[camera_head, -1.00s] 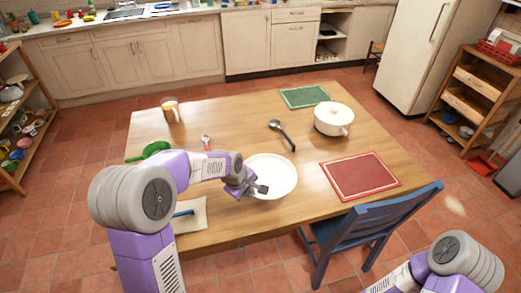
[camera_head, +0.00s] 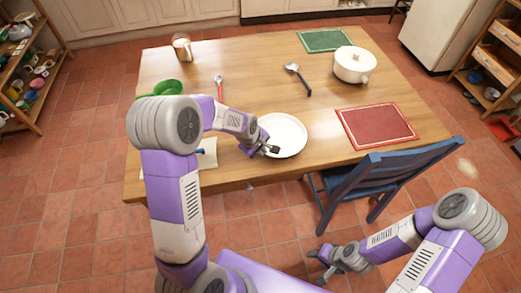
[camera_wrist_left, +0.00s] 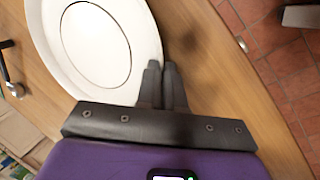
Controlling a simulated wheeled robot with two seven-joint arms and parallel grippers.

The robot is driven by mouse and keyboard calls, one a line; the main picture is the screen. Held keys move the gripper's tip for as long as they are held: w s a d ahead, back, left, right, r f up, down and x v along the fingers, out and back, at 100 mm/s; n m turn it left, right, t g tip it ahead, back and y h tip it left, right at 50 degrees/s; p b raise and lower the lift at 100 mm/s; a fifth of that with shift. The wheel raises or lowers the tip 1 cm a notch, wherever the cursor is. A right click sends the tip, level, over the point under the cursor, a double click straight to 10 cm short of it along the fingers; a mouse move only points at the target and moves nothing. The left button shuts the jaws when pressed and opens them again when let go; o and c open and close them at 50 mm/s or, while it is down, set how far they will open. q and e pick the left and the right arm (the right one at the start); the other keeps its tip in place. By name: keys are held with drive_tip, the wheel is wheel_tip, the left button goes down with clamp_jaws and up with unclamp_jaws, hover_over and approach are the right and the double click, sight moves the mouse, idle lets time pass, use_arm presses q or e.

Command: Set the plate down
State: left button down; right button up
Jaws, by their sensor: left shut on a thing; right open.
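The white round plate (camera_head: 289,131) is over the front middle of the table, left of the red mat. It looks about level and close to the wood; I cannot tell whether it touches. My left gripper (camera_head: 272,149) is shut on its near rim. In the left wrist view the fingers (camera_wrist_left: 163,72) meet at the edge of the plate (camera_wrist_left: 95,45). My right gripper (camera_head: 325,262) is open and empty, low in front of the table, beside the chair.
The wooden table (camera_head: 240,70) holds a white pot (camera_head: 354,65), red mat (camera_head: 377,126), green mat (camera_head: 325,40), dark ladle (camera_head: 298,78), red-handled spoon (camera_head: 219,86), mug (camera_head: 182,46) and green pan (camera_head: 168,87). A blue chair (camera_head: 385,175) stands at the front right.

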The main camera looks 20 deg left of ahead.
use_arm(q)
drive_tip(key=c, duration=1.7)
unclamp_jaws()
drive_tip(key=shift+f, duration=0.15)
drive_tip(key=o, duration=0.4)
drive_tip(key=shift+r, duration=0.25)
drive_tip(key=p+v, duration=0.3)
drive_tip(key=v, duration=0.9)
drive_tip(key=shift+f, duration=0.1)
